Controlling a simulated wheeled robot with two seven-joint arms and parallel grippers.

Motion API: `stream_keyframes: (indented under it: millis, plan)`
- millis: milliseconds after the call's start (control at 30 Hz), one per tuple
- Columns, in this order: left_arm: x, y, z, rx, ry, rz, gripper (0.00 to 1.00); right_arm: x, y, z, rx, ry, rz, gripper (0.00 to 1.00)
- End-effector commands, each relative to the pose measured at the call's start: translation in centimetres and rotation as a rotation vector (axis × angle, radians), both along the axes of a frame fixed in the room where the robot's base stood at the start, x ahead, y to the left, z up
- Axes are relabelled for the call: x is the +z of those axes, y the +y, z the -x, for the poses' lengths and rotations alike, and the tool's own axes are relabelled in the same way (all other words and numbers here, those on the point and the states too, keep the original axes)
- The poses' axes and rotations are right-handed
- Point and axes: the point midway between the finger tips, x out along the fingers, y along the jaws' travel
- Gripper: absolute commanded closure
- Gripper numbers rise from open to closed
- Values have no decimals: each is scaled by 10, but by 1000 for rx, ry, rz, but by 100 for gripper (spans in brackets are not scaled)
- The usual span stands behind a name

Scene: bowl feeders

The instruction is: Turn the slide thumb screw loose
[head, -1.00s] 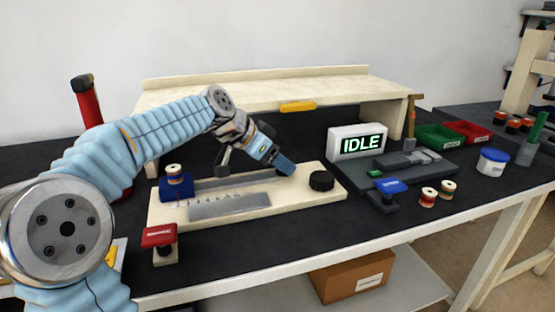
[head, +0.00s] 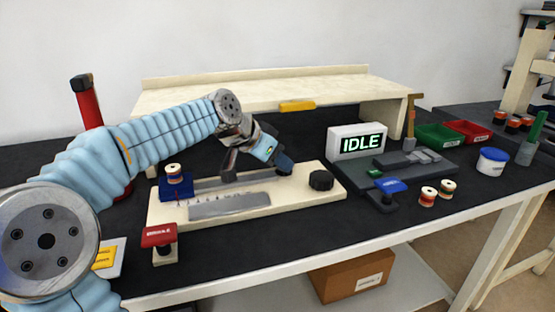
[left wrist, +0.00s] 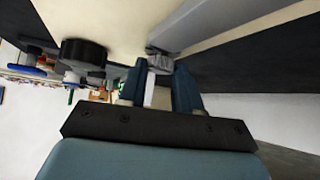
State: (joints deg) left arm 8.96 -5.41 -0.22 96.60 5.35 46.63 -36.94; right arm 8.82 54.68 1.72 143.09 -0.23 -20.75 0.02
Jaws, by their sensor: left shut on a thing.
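The slide thumb screw (left wrist: 160,63) is a small grey knurled knob in the left wrist view, above the pale board. My left gripper (left wrist: 172,82) is shut on it, with one dark blue finger on each side. In the head view my left gripper (head: 287,165) points down at the right part of the cream slide board (head: 250,209) and hides the screw there. The board carries a grey slide rail and a scale plate (head: 230,204). A blue block (head: 176,188) with a spool on it is at the rail's left end.
A large black knob (head: 321,180) stands on the board just right of my gripper; it also shows in the left wrist view (left wrist: 84,53). An IDLE display (head: 357,143) and a blue-topped switch (head: 390,186) are farther right. A red-topped stand (head: 159,235) is in front.

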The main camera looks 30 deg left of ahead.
Motion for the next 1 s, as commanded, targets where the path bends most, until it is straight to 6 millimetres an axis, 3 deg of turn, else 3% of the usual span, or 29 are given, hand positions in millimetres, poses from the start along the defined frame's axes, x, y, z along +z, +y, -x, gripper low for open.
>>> stream_keyframes:
  millis: [333,700,1000]
  plan:
    - [0,-7,1,303,-3,-4,97,1,0,0,0,0,0,57]
    - [-3,-12,0,590,-2,-3,97,-23,-1,0,-4,0,2,57]
    - [-1,-14,-1,715,-1,0,97,-33,-4,-1,-9,-3,7,57]
